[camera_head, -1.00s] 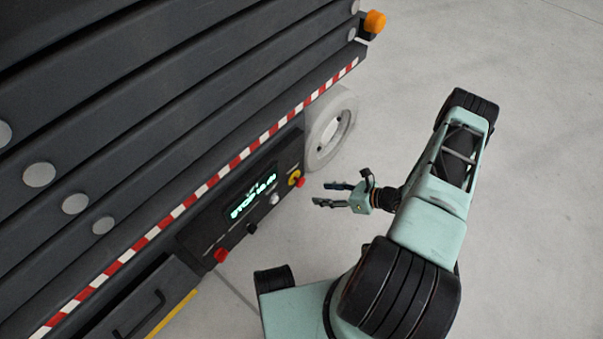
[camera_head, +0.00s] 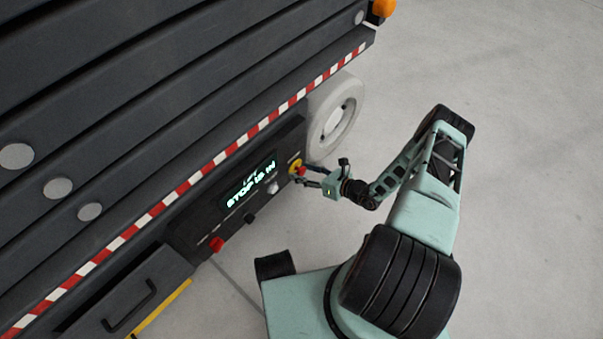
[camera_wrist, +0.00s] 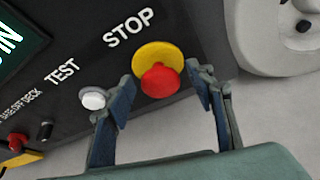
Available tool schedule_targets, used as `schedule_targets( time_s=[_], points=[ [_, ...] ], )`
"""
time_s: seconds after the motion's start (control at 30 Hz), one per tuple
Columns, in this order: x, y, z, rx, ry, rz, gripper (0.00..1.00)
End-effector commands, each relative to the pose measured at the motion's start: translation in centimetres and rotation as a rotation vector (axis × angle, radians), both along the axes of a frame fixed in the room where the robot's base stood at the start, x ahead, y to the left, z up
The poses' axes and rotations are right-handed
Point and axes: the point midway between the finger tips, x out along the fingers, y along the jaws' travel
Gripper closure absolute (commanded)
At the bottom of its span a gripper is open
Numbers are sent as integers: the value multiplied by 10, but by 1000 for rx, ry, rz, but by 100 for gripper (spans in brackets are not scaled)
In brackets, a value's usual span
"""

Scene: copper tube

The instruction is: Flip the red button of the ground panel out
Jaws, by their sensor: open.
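The ground panel (camera_wrist: 72,88) is a dark box on the lift's side. Its red button (camera_wrist: 160,80) sits on a yellow base (camera_wrist: 155,53) below the word STOP in the wrist view. In the head view the yellow base (camera_head: 294,166) is at the panel's right end. The lit display (camera_head: 251,187) reads "STOP IS IN". My gripper (camera_wrist: 159,82) is open, its two fingers on either side of the red button with gaps showing in the wrist view. I cannot tell how deep the fingertips reach. In the head view my gripper (camera_head: 302,176) is right at the button.
A white knob (camera_wrist: 93,98) under TEST is close to the left finger. Another red control (camera_head: 216,244) is at the panel's left end. A pale wheel (camera_head: 337,118) stands right of the panel. A drawer-like box (camera_head: 128,295) is lower left. Floor on the right is clear.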

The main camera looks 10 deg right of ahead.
Motion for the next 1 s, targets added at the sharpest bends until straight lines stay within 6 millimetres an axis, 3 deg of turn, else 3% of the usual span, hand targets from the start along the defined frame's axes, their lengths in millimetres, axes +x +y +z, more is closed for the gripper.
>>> schedule_targets(
  time_s=[0.4, 0.87, 1.0],
  points=[
    [8, 7, -4, -1, 1, -1, 50],
    [7, 6, -4, -1, 1, 0, 100],
    [7, 6, -4, -1, 1, 0, 100]
  ],
)
